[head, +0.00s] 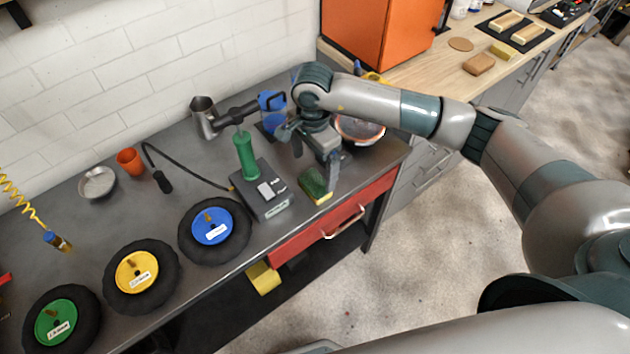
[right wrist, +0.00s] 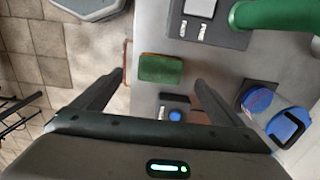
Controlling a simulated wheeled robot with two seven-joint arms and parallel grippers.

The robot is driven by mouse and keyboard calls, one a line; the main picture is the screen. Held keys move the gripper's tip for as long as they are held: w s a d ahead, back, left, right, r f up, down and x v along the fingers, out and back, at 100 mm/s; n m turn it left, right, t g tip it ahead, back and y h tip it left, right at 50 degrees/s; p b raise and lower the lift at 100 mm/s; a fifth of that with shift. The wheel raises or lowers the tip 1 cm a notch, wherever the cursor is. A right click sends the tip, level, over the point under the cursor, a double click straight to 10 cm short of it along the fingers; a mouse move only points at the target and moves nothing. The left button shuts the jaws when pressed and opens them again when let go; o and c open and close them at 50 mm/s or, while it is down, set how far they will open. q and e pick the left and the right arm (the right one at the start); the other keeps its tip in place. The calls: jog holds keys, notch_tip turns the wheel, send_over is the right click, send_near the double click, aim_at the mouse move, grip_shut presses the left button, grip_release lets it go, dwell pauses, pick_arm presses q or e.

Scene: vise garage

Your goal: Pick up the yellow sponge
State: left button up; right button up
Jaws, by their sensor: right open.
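The sponge (head: 315,184) lies flat on the grey workbench near its front edge, above the red drawer. Its top is dark green and a yellow side shows below. In the right wrist view the sponge (right wrist: 161,69) shows its green top between and beyond my fingertips. My right gripper (head: 317,164) is open, just above and behind the sponge in the head view, pointing down. In the right wrist view its two fingers (right wrist: 160,80) are spread wider than the sponge, with nothing between them. My left gripper is not in view.
A grey device with a green cylinder (head: 245,156) stands left of the sponge. A bowl (head: 358,130) stands behind right. Blue-capped things (right wrist: 258,100) are near my right finger. Wheels with blue (head: 210,226), yellow and green hubs lie left. The red drawer (head: 330,222) is below.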

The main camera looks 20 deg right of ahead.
aim_at(315, 183)
jog(key=shift+f, duration=1.3)
jog(key=shift+p, duration=0.4)
jog(key=shift+d+f+p, duration=0.15)
jog(key=shift+f+p, duration=0.75)
jog(key=shift+p, duration=0.05)
notch_tip(315, 183, down, 2)
jog(key=shift+w+p, duration=0.1)
jog(key=shift+p, duration=0.4)
jog(key=shift+f, duration=0.7)
jog(key=c, duration=1.1)
